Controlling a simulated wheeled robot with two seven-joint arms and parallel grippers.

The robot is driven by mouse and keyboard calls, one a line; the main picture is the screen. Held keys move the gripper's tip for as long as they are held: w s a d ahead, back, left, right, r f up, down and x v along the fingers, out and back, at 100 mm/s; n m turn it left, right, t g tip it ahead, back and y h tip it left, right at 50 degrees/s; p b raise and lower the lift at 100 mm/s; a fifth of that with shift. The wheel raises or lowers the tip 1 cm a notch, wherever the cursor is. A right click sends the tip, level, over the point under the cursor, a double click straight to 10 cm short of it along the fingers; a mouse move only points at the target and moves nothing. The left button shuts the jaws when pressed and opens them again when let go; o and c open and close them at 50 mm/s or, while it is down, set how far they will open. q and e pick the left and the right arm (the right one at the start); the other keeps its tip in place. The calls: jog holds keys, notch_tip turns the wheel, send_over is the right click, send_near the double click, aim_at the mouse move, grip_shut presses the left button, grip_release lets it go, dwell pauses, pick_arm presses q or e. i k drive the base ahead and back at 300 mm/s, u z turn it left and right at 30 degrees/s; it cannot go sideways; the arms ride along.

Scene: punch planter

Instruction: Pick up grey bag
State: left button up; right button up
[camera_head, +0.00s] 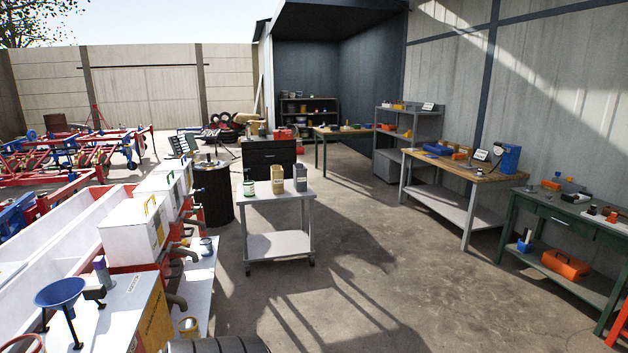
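A small upright grey bag (300,180) stands on the right part of the grey wheeled cart's top (270,203). A tan bag (277,176) stands just left of it. A small green and pale container (249,186) stands at the cart's left end. The bags look close together; I cannot tell if they touch. Neither of my grippers shows in the head view.
The red and white planter (127,243) with white boxes fills the left side. A black drum (212,195) stands left of the cart. A wooden-top workbench (462,172) and a green bench (560,216) line the right wall. Concrete floor (400,270) right of the cart is clear.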

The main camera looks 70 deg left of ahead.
aim_at(300, 170)
jog(key=i, duration=0.75)
jog(key=u, duration=1.95)
jog(key=i, duration=1.7)
jog(key=u, duration=0.7)
jog(key=i, duration=1)
